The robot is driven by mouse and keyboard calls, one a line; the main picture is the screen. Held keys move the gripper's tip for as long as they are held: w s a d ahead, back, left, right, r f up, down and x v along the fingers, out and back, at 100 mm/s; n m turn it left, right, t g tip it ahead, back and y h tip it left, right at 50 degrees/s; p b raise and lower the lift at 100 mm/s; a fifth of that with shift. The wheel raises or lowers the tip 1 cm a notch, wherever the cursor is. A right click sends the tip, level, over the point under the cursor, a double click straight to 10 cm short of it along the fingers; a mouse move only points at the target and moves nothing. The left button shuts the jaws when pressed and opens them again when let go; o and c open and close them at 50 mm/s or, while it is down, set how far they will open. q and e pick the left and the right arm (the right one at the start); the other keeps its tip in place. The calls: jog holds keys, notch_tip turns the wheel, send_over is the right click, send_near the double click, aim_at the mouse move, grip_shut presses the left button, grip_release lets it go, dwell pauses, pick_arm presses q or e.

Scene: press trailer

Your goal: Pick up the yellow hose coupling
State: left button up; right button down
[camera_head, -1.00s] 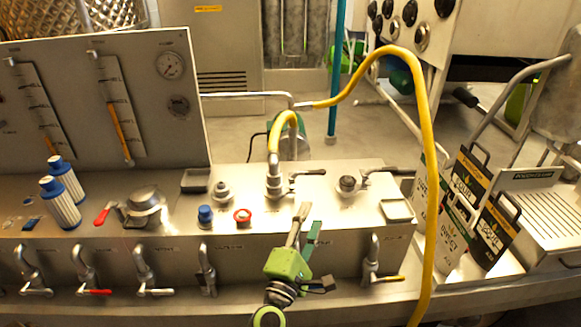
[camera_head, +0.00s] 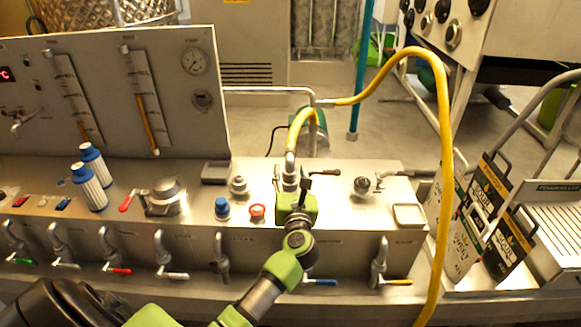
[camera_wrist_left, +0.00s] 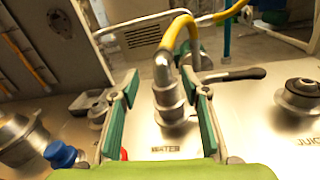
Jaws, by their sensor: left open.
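The yellow hose (camera_head: 441,110) arches over the bench and ends in a silver metal coupling (camera_head: 290,163), which stands upright on a port of the steel console. In the left wrist view the coupling (camera_wrist_left: 166,82) is above the label "WATER", with the yellow hose (camera_wrist_left: 181,35) bending away from its top. My left gripper (camera_head: 293,184) is at the near side of the coupling. In the left wrist view its open fingers (camera_wrist_left: 160,92) stand left and right of the coupling, and I see no clear contact. The head view partly hides the coupling's base behind the gripper. My right gripper is out of view.
A lever handle (camera_wrist_left: 235,74) sticks out just right of the coupling. A blue knob (camera_head: 222,206) and a red knob (camera_head: 257,211) are left of the gripper. Another port (camera_head: 362,185) is to the right. A gauge panel (camera_head: 110,100) rises at the back left.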

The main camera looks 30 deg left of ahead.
aim_at(291, 165)
pick_arm(q)
jog(key=shift+w+a+r+p, duration=0.2)
jog(key=shift+w+a+p, duration=0.1)
jog(key=shift+w, duration=0.1)
jog(key=p+x, duration=0.1)
jog(key=x, duration=0.3)
jog(key=shift+w+f, duration=0.2)
jog(key=shift+w, duration=0.1)
jog(key=shift+s, duration=0.1)
jog(key=shift+c, duration=1.4)
grip_shut()
jog(key=shift+r, duration=0.1)
